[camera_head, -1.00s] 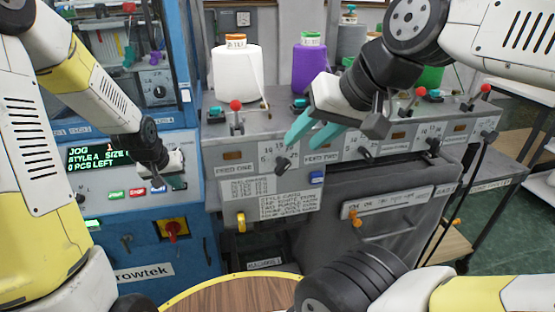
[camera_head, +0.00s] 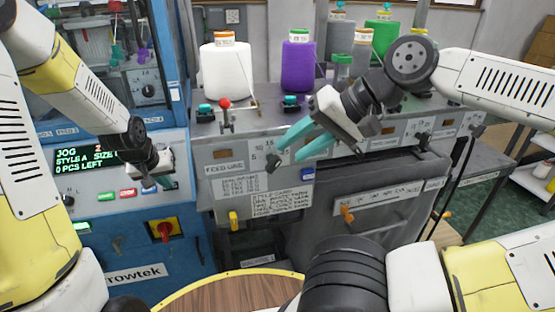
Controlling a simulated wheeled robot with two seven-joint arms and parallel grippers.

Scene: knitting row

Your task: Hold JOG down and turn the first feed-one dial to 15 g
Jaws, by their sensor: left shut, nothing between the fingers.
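The screen (camera_head: 85,158) on the blue machine reads JOG, STYLE A and 0 PCS LEFT. My left gripper (camera_head: 148,184) is shut at the button row below the screen; it hides the button under it, so I cannot tell whether that is JOG or whether it is pressed. The first feed-one dial (camera_head: 273,160) is a dark knob on the grey panel, left of centre, with 15 printed above it.
A white cone (camera_head: 226,72) and a purple cone (camera_head: 298,68) stand on the shelf above. A green button (camera_head: 107,196), a red button (camera_head: 127,193) and a red switch (camera_head: 164,230) are near my left arm. A round wooden table (camera_head: 235,293) is in front.

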